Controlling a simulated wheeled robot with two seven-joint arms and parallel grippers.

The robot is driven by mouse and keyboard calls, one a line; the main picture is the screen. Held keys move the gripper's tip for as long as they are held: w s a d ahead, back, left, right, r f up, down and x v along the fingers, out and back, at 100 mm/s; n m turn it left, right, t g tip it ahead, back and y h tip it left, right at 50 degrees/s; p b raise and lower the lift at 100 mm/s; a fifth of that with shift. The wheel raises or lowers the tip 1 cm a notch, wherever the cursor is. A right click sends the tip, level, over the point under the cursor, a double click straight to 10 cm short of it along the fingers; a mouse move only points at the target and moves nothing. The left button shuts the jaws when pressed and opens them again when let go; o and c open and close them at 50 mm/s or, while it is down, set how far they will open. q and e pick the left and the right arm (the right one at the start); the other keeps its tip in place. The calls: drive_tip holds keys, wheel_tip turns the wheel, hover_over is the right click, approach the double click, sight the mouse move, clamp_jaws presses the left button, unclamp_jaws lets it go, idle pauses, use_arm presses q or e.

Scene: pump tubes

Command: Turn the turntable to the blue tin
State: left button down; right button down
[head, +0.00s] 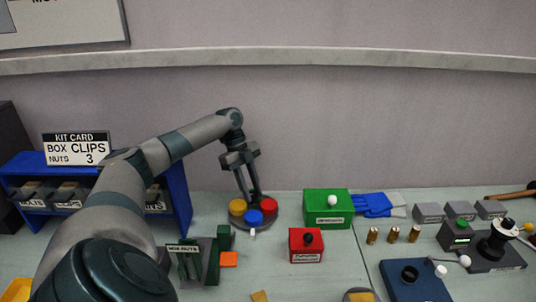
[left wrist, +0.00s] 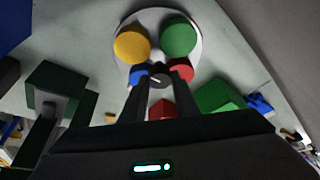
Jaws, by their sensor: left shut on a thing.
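The turntable (head: 236,225) is a round grey disc at the back middle of the table, carrying a yellow tin (head: 237,207), a blue tin (head: 255,218) and a red tin (head: 269,206). The blue tin is at the front, just behind a small white marker (head: 252,235). A green tin (left wrist: 178,37) shows in the left wrist view and is hidden in the head view. My left gripper (head: 254,197) reaches down among the tins.
A green box (head: 328,208) and a red box (head: 306,245) stand right of the turntable. A dark green rack (head: 211,262) and an orange block (head: 229,259) are in front. A blue shelf (head: 180,205) stands left.

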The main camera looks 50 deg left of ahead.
idle(0.4)
use_arm(q)
drive_tip(key=c, duration=1.4)
unclamp_jaws()
drive_tip(key=shift+o, duration=0.2)
